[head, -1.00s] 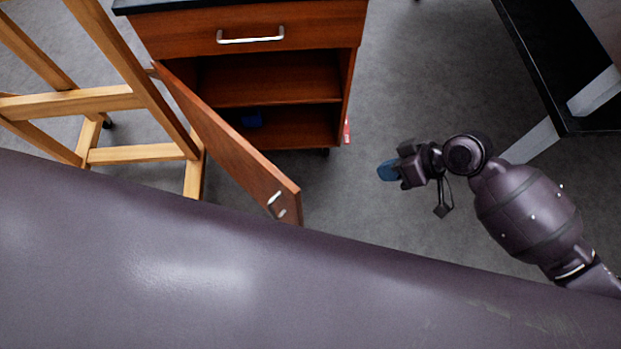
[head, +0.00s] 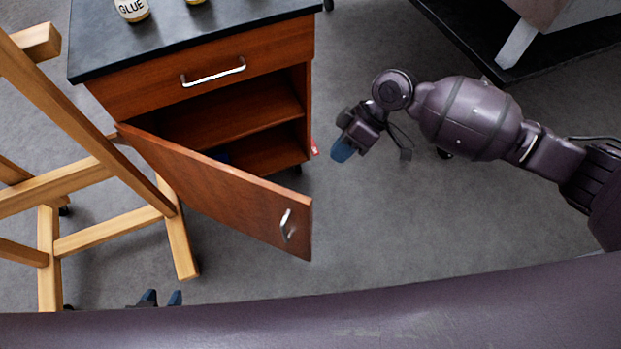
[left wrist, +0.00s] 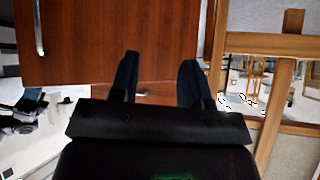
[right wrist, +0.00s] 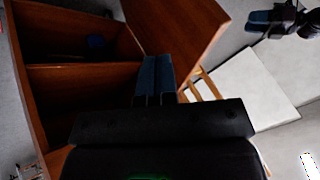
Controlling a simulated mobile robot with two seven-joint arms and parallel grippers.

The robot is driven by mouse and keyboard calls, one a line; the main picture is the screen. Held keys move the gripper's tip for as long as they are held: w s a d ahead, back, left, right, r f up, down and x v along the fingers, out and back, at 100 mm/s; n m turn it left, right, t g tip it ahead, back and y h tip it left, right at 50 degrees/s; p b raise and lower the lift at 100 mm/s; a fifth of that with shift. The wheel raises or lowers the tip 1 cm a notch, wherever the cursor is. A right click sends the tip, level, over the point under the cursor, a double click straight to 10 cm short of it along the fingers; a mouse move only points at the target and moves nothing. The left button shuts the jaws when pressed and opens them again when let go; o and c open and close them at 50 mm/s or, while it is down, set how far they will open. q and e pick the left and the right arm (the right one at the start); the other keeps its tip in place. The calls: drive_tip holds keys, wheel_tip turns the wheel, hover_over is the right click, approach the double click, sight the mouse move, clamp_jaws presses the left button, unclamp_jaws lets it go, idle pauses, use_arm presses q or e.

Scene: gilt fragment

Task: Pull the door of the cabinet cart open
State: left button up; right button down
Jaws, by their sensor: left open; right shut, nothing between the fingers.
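The cabinet cart (head: 110,92) has a reddish-brown wooden body and a black top. Its door (head: 215,190) is hinged at the left and stands partly open, and the shelves behind it show. A silver handle (head: 287,225) is near the door's free edge. My left gripper (head: 161,297) is open and empty, in front of the door and mostly hidden by my own body. In the left wrist view its spread fingers (left wrist: 158,75) face the door panel (left wrist: 115,35), with the handle (left wrist: 39,28) off to the left. My right gripper (head: 343,148) is shut and empty, right of the cabinet opening.
A wooden easel (head: 110,235) stands close on the left of the cart. A closed drawer (head: 205,88) is above the opening, and a glue jar (head: 131,8) stands on top. A black table (head: 470,40) is at the upper right. The floor right of the door is clear.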

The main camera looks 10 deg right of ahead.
drive_tip(key=s+a+f+b, duration=0.1)
drive_tip(key=s+a+f, duration=0.4)
drive_tip(key=a+f, duration=0.2)
drive_tip(key=shift+s+a+f, duration=0.15)
drive_tip(key=shift+s+f, duration=0.2)
idle(0.4)
